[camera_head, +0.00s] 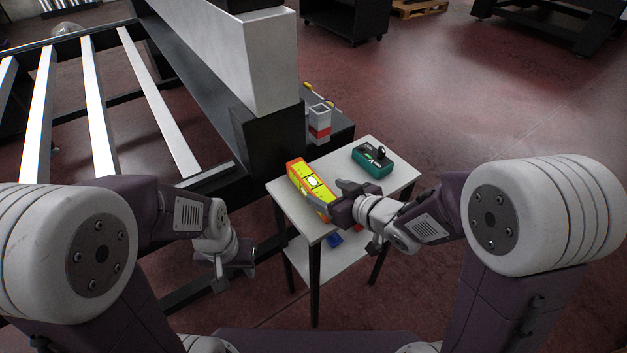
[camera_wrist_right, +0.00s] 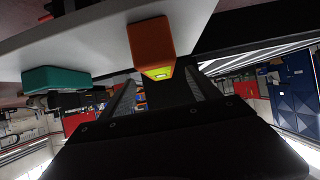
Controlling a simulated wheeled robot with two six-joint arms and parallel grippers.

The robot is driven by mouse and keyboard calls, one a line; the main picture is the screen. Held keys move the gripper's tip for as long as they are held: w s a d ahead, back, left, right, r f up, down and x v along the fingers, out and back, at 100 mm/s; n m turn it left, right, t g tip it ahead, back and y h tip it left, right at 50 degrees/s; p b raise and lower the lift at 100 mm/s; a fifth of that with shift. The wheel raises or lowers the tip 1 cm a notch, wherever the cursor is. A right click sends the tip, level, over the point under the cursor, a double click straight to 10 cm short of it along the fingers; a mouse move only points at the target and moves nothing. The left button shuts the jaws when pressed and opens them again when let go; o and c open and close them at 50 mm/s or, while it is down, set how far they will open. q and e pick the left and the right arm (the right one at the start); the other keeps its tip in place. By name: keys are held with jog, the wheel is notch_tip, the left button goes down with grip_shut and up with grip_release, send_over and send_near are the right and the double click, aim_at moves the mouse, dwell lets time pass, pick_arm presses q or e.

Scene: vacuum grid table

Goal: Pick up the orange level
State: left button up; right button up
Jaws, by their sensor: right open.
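The orange level (camera_head: 311,184), yellow-green with orange ends, lies on the small white table (camera_head: 291,207) near its left edge. Its near end is partly hidden behind my right gripper (camera_head: 345,198), which is open and empty at that end. In the right wrist view, the level's orange end (camera_wrist_right: 150,44) shows above and between the two fingers of my right gripper (camera_wrist_right: 162,92); I cannot tell whether they touch it. My left gripper (camera_head: 238,263) hangs low, left of the table; its jaws are too dark to read.
A teal case with a black handle (camera_head: 373,160) lies on the right side of the table; it also shows in the right wrist view (camera_wrist_right: 56,79). A grey container with a red band (camera_head: 319,123) stands behind the table. A black metal frame (camera_head: 243,178) blocks the left side.

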aim_at(319, 188)
jog(key=shift+x, duration=1.5)
jog(key=x, duration=0.4)
jog(key=shift+w+f, duration=0.25)
jog(key=shift+w, duration=0.1)
jog(key=shift+r, duration=0.1)
grip_shut()
